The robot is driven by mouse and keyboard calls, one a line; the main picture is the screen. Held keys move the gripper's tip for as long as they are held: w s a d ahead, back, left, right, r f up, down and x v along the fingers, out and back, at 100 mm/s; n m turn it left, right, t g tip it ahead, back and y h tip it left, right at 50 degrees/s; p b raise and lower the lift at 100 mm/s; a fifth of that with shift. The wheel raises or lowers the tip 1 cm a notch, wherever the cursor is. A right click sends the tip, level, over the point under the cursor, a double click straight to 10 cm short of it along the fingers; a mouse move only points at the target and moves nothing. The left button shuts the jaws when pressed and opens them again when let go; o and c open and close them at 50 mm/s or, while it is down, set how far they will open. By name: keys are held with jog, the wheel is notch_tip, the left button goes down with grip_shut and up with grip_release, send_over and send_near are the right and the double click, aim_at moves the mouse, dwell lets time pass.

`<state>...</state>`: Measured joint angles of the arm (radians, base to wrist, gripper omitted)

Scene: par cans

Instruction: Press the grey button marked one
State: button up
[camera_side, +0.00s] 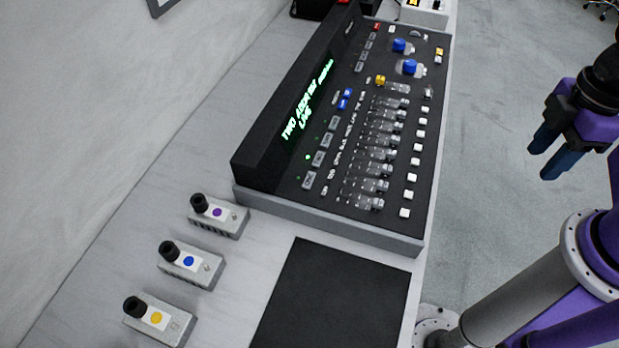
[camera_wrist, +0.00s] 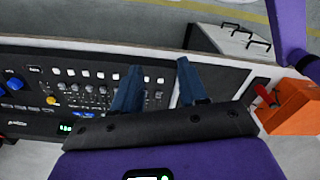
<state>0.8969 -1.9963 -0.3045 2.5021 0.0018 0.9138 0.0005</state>
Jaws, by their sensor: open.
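The black lighting console (camera_side: 345,200) lies on the white table, with a lit screen (camera_side: 308,105) of green text. A column of grey buttons (camera_side: 317,159) runs beside the screen, with small green lights near some of them. Their markings are too small to read, so I cannot tell which is marked one. In the side view my gripper (camera_side: 542,161) is open and empty, to the right of the console and apart from it. In the wrist view my gripper (camera_wrist: 158,70) shows two blue fingers spread over part of the console (camera_wrist: 30,120); the grey buttons cannot be made out there.
Faders (camera_side: 375,155) and white buttons (camera_side: 415,147) fill the console's right side. Three small grey boxes with black knobs, marked purple (camera_side: 218,212), blue (camera_side: 190,261) and yellow (camera_side: 156,318), stand front left. A black mat (camera_side: 332,298) lies before the console. An orange object (camera_wrist: 290,105) shows at right.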

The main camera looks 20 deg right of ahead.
grip_shut()
dwell(1.5)
